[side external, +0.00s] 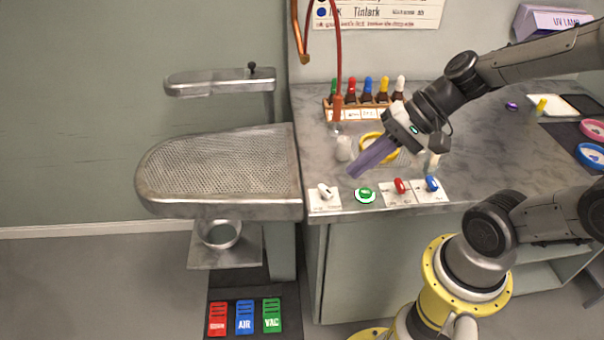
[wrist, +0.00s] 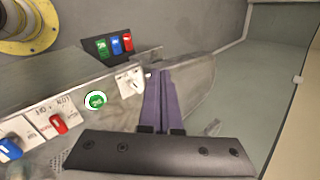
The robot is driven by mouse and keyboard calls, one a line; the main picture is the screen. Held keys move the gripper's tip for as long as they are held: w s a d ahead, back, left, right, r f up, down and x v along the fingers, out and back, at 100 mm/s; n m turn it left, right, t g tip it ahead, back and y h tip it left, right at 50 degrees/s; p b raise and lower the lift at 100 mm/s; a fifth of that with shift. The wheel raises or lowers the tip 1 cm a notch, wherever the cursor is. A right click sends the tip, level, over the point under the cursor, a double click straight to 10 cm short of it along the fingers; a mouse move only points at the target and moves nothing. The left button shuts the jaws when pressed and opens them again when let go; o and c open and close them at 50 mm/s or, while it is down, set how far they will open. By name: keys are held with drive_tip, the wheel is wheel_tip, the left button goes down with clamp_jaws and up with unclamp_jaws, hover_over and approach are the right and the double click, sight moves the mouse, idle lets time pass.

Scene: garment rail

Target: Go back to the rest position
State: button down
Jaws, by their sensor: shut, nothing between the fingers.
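My gripper (side external: 356,171) has long purple fingers, pressed together with nothing between them. In the side view it hangs above the front of the grey counter, pointing down and left. It is over the area behind the green round button (side external: 365,194) and appears clear of the counter. In the wrist view the closed fingers (wrist: 159,76) point toward the white toggle switch (wrist: 133,80) and the pressing board. The green button (wrist: 96,100) is to their left there.
The metal pressing board (side external: 220,165) stands left of the counter (side external: 480,165). Bottles in a rack (side external: 358,112), a hanging red hose (side external: 338,60), a yellow ring (side external: 390,155), and red (side external: 399,186) and blue (side external: 432,184) switches are near the gripper. Coloured pedals (side external: 245,317) are on the floor.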

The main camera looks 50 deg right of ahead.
drive_tip(key=s+a+r+n+g+h, duration=0.1)
drive_tip(key=s+a+r+n, duration=0.15)
drive_tip(key=s+n, duration=0.3)
drive_tip(key=s+d+r+n+h, duration=0.2)
drive_tip(key=d+n+h, duration=0.2)
drive_tip(key=d, duration=0.3)
drive_tip(key=shift+r+n+t+h, duration=0.25)
drive_tip(key=shift+n+t+h, duration=0.05)
drive_tip(key=shift+n, duration=0.55)
drive_tip(key=c, duration=1.6)
unclamp_jaws()
